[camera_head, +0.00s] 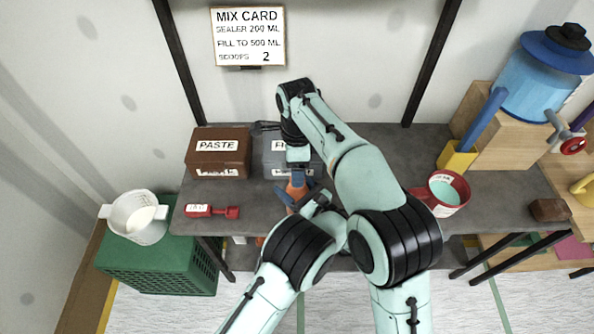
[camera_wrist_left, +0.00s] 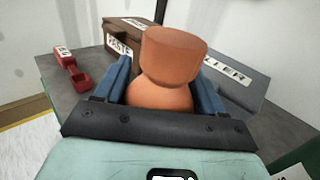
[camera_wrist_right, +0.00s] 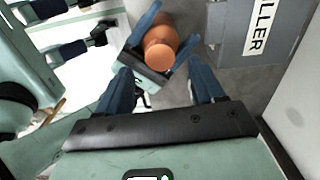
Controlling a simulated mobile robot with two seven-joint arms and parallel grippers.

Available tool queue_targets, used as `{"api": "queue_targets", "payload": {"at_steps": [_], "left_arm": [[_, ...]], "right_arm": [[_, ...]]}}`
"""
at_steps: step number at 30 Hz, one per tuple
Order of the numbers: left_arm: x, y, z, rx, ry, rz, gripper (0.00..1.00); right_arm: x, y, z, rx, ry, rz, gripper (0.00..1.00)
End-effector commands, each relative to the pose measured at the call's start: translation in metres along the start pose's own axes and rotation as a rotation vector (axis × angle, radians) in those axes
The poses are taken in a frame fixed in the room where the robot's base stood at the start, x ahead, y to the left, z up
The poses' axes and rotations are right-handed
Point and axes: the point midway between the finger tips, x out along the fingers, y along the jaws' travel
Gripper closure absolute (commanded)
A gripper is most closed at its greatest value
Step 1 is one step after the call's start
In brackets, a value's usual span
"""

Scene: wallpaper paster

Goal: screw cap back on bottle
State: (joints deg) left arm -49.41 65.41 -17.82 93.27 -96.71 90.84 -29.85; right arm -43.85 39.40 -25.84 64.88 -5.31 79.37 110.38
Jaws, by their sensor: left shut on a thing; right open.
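An orange bottle (camera_head: 297,188) is held upright between the blue fingers of my left gripper (camera_wrist_left: 165,82), near the table's front edge. In the left wrist view its rounded body (camera_wrist_left: 160,96) narrows to a neck, and a wide orange top piece (camera_wrist_left: 174,52) sits above it. I cannot tell whether that piece is a separate cap or how tight it is. In the right wrist view the bottle (camera_wrist_right: 160,45) shows from above with its round top. My right gripper (camera_wrist_right: 162,80) is open and empty, pointing down close to the bottle and not around it.
A brown PASTE box (camera_head: 218,160) and a grey FILLER box (camera_head: 278,158) stand behind on the grey table (camera_head: 390,140). A red scoop (camera_head: 212,211) lies at left. A red tub (camera_head: 447,192) stands at right. A white jug (camera_head: 138,217) sits on a green crate (camera_head: 160,265).

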Motion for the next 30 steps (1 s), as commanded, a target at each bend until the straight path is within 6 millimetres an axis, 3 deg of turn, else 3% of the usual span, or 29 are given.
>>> {"api": "queue_targets", "payload": {"at_steps": [10, 14, 20, 30], "left_arm": [[0.000, 0.001, -0.002, 0.005, 0.003, 0.001, 1.00], [0.000, 0.001, -0.002, 0.005, 0.003, 0.001, 1.00], [0.000, 0.001, -0.002, 0.005, 0.003, 0.001, 1.00], [0.000, 0.001, -0.002, 0.005, 0.003, 0.001, 1.00]], "right_arm": [[-0.001, 0.000, 0.000, -0.013, 0.000, 0.001, 0.36], [-0.002, 0.000, 0.000, -0.113, 0.000, 0.001, 0.36], [-0.007, 0.000, 0.000, -0.484, -0.002, 0.000, 0.36], [-0.018, 0.000, 0.000, -1.253, -0.003, -0.001, 0.36]]}}
